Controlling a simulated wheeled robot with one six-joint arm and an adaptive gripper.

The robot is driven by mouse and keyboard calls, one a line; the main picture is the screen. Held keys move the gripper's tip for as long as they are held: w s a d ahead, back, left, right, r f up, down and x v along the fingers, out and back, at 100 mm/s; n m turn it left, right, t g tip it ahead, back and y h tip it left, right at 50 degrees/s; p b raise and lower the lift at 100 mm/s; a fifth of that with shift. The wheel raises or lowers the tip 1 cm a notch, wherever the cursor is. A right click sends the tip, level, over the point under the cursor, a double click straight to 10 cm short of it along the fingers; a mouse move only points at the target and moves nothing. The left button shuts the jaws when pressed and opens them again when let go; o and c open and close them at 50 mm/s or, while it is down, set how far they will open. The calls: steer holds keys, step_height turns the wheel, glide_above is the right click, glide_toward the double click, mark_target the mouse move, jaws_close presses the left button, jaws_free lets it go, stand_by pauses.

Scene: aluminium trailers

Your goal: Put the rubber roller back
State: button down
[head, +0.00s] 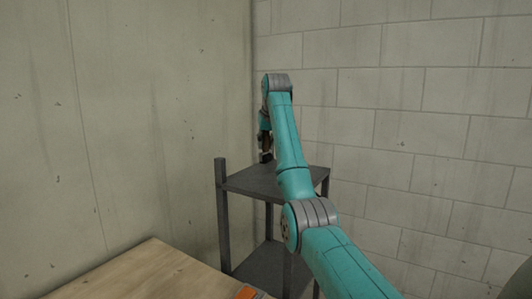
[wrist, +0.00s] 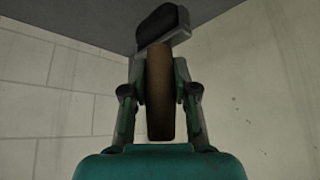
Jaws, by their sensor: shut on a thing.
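The rubber roller has a brown handle (wrist: 159,95) and a black head (wrist: 163,24) in the wrist view. My gripper (wrist: 160,90) is shut on the handle, one finger on each side, with the head beyond the fingertips. In the head view my gripper (head: 265,137) hangs downward over the rear of a dark grey shelf's top board (head: 285,181). The roller's dark end (head: 266,157) shows small below it, close to the board. I cannot tell whether it touches. The grey board also shows in the wrist view (wrist: 85,22).
The shelf unit stands in a corner between a plain wall (head: 160,120) and a block wall (head: 440,130). Its post (head: 221,200) rises above the top board at the left. A lower board (head: 262,268) is below. A wooden tabletop (head: 150,275) with an orange object (head: 248,293) is in front.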

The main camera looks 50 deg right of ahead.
mark_target(267, 148)
steer(key=shift+f, duration=1.65)
steer(key=shift+f, duration=0.15)
steer(key=c, duration=0.9)
jaws_free()
